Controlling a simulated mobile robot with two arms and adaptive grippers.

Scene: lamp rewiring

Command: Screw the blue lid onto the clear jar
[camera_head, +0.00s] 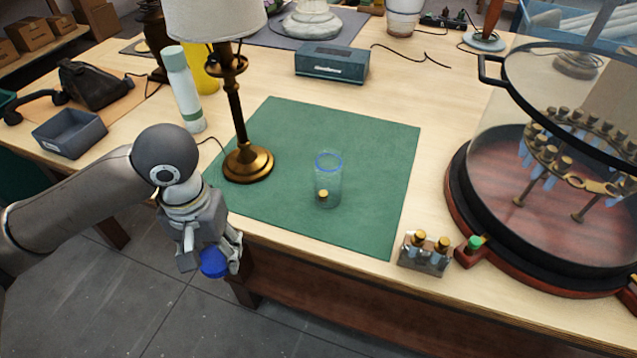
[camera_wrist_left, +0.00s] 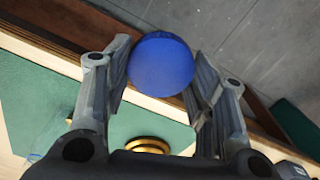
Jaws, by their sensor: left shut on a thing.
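The clear jar (camera_head: 328,181) stands upright on the green mat (camera_head: 300,124), with a blue ring at its rim and a small brass piece inside near the bottom. My left gripper (camera_head: 212,258) is shut on the blue lid (camera_head: 214,263), off the table's front edge and above the floor, left of and nearer than the jar. In the left wrist view the round blue lid (camera_wrist_left: 161,64) sits between the two fingers of my left gripper (camera_wrist_left: 160,75). My right gripper is in neither view.
A brass lamp (camera_head: 249,163) stands on the mat's left side, between my left arm and the jar. A white bottle (camera_head: 184,90) is behind it.

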